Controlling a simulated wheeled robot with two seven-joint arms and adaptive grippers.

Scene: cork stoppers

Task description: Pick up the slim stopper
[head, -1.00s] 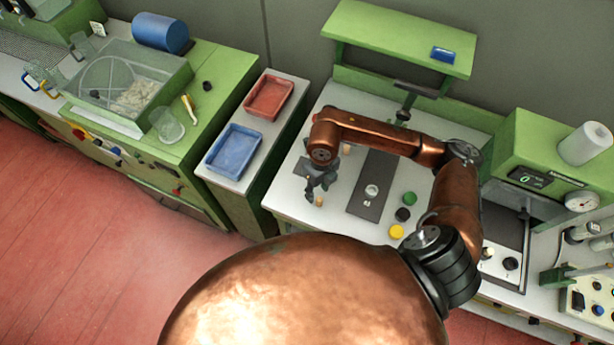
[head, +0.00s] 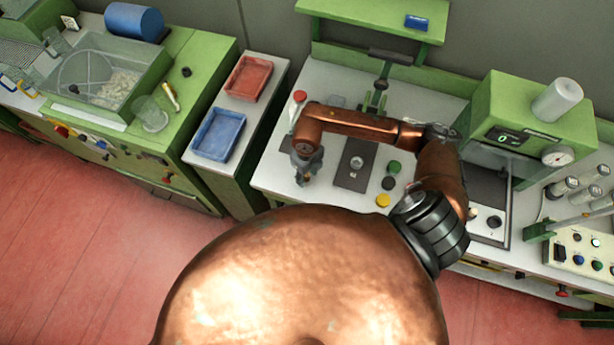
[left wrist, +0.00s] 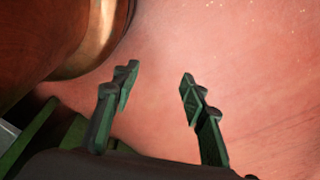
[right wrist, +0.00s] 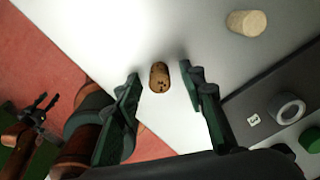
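The slim stopper, a speckled brown cork (right wrist: 160,77), stands or lies on the white bench top; its exact pose is hard to tell from above. My right gripper (right wrist: 167,82) is open, with one finger on each side of this cork and visible gaps. In the head view my right gripper (head: 304,176) is over the bench's left part and hides the cork. A thicker pale stopper (right wrist: 246,23) lies to the upper right in the right wrist view. My left gripper (left wrist: 158,88) is open and empty above the red floor.
A dark mat (head: 352,180) with a metal ring (right wrist: 287,109) and a small white tag (right wrist: 253,118) lies right of the gripper. Green (head: 394,167), black (head: 388,183) and yellow (head: 383,200) discs are beyond it. Red (head: 249,78) and blue (head: 219,134) trays stand left.

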